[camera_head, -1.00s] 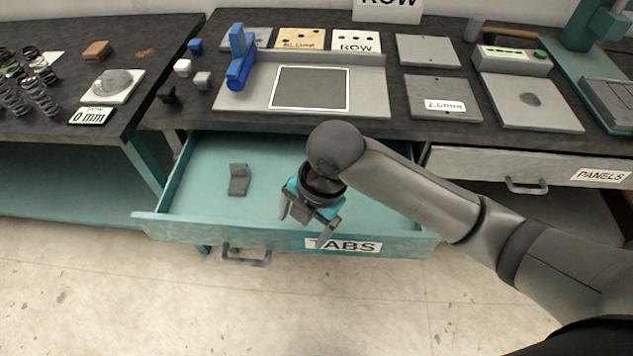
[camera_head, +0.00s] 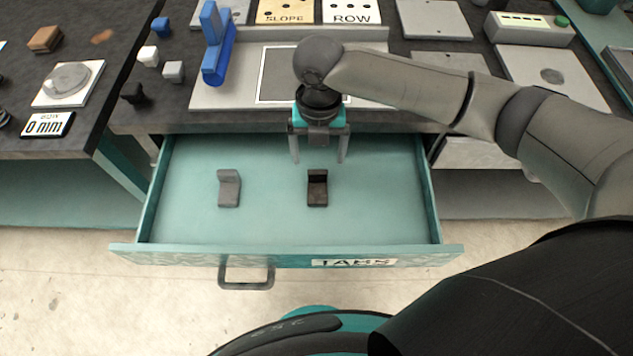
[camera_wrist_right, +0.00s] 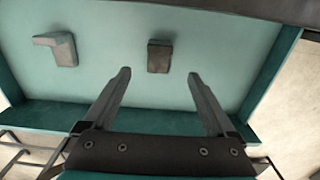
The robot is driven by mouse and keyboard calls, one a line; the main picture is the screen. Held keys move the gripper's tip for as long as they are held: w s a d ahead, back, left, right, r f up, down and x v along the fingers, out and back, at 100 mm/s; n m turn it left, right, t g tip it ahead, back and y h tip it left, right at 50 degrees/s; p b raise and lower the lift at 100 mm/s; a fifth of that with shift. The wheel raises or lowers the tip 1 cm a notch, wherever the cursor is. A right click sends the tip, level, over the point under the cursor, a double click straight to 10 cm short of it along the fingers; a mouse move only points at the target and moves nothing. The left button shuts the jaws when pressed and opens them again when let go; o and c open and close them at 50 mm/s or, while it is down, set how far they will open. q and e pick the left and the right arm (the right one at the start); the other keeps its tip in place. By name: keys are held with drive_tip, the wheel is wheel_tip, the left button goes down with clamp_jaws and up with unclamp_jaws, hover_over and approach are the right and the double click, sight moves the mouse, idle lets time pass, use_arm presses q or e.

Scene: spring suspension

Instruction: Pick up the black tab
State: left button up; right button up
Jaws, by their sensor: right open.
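The black tab (camera_head: 317,188), a small dark L-shaped piece, lies on the floor of the open teal drawer (camera_head: 432,215) marked TABS. It also shows in the right wrist view (camera_wrist_right: 159,57), beyond the fingertips and between their lines. A grey tab (camera_head: 228,188) lies to its left in the same drawer, and in the wrist view (camera_wrist_right: 56,47) too. My right gripper (camera_head: 319,160) is open and empty, fingers pointing down, over the back part of the drawer; the black tab is apart from it. My left gripper is not in view.
The bench top behind holds a blue tool (camera_head: 219,55) on a grey plate, small blocks (camera_head: 173,71) and a small black piece (camera_head: 134,93). The drawer's front wall (camera_head: 285,253) and side walls surround the tabs. The drawer floor around both tabs is clear.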

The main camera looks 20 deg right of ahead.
sight(318, 174)
wheel_tip(318, 174, down, 5)
drive_tip(key=shift+f+b, duration=0.1)
drive_tip(key=shift+b, duration=0.45)
drive_tip(key=shift+f, duration=0.35)
drive_tip(key=f+b, duration=0.1)
drive_tip(key=f, duration=0.1)
drive_tip(key=w+f+b, duration=0.1)
drive_tip(key=f, duration=0.1)
drive_tip(key=shift+d+f, duration=0.1)
drive_tip(key=shift+f, duration=0.4)
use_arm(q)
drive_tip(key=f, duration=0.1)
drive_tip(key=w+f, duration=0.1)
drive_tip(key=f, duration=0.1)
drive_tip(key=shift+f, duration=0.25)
use_arm(e)
drive_tip(key=shift+c, duration=0.8)
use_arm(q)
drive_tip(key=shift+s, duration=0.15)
use_arm(e)
clamp_jaws()
